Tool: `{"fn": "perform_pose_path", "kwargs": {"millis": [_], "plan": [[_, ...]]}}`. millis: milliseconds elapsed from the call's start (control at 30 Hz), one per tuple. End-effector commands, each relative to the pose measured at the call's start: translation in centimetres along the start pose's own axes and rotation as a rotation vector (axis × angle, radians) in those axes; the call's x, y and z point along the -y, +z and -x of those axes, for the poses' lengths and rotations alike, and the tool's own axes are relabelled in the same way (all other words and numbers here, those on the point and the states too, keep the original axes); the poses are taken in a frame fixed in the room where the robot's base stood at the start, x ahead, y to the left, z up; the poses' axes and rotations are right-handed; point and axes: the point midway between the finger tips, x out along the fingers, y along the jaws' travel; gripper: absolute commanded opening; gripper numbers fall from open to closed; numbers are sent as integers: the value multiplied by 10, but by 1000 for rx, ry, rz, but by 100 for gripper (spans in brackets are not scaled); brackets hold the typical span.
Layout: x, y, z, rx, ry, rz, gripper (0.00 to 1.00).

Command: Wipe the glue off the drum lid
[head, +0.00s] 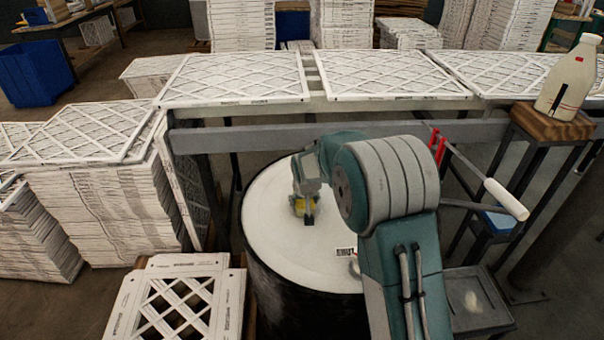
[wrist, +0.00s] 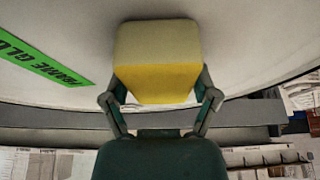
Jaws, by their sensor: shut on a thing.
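The drum (head: 262,265) is dark with a white round lid (head: 275,240), standing in front of the bench. My gripper (head: 306,208) is over the middle of the lid, shut on a yellow sponge with a pale face (wrist: 155,75). I cannot tell whether the sponge touches the lid. A green label with black lettering (wrist: 35,50) lies on the lid in the wrist view. No glue can be made out; my arm hides the lid's right part.
A long bench with a grey rail (head: 300,133) bearing white lattice filters (head: 235,77) runs behind the drum. Filter stacks (head: 105,190) stand at the left. A white bottle (head: 569,80) stands on a wooden-topped stand at the right, near a white-handled tool (head: 505,198).

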Motion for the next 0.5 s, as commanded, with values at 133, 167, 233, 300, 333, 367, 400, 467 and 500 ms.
{"fn": "perform_pose_path", "kwargs": {"millis": [133, 167, 233, 300, 333, 367, 400, 467, 500], "plan": [[-1, -7, 20, -4, 0, 0, 32], [-1, -7, 22, -3, 0, 0, 32], [-2, -9, 28, -3, 0, -1, 32], [-2, -11, 34, -2, 0, -1, 32], [-3, -12, 36, -2, 0, -1, 32], [-3, -13, 39, -3, 0, -2, 32], [-3, -14, 43, -4, 0, -2, 32], [-3, -15, 48, -3, 0, -2, 32], [-3, -16, 51, -2, 0, -3, 32]]}}
